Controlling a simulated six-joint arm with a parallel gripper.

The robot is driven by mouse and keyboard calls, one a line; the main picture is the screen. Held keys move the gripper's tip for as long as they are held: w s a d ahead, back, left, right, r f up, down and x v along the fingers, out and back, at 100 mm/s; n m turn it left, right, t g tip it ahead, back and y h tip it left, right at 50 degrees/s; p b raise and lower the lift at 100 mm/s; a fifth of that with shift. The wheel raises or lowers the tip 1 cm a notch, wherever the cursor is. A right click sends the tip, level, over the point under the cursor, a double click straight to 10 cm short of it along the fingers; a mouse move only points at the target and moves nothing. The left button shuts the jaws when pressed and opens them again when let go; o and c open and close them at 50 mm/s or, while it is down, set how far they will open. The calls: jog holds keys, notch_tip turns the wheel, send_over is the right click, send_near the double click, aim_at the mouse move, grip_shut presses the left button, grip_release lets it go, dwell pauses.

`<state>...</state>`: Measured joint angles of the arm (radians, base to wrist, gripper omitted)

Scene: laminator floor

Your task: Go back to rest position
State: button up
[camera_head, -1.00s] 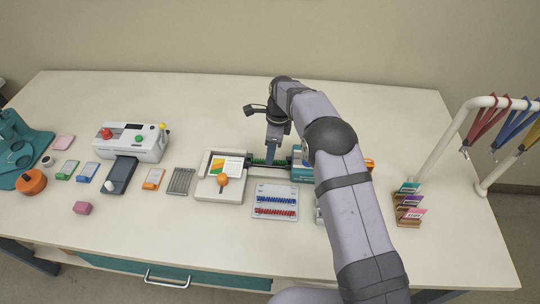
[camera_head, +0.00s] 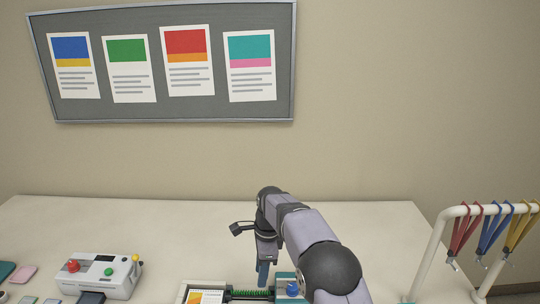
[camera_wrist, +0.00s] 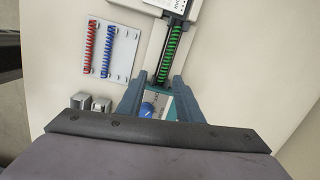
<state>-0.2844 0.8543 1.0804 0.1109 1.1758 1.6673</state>
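My gripper (camera_head: 262,274) points down over the front of the table, beside the teal device with a blue knob (camera_head: 284,281). In the wrist view its two fingers (camera_wrist: 159,80) stand apart with nothing held between them. The teal device (camera_wrist: 165,103) shows below and between the fingers. A green coil (camera_wrist: 172,52) runs away from it between the fingertips. I cannot tell whether the fingers touch anything.
A white machine with a red button (camera_head: 105,272) stands at left. A white rack (camera_head: 437,245) with hanging lanyards stands at right. A tray (camera_wrist: 123,50) holds red and blue coils. The table's back (camera_head: 150,215) is clear; a poster board (camera_head: 200,112) hangs above.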

jog(key=s+d+r+n, duration=0.3)
jog(key=s+d+n, duration=0.5)
jog(key=s+d, duration=0.45)
jog(key=s+d+f+n, duration=0.1)
jog(key=s+n, duration=0.3)
jog(key=s, duration=0.5)
jog(key=s+d+f+n+h, duration=0.1)
jog(key=s+d+n, duration=0.3)
jog(key=s, duration=0.4)
jog(key=shift+s+d+f, duration=0.25)
jog(key=shift+s+f, duration=0.1)
jog(key=shift+f, duration=0.2)
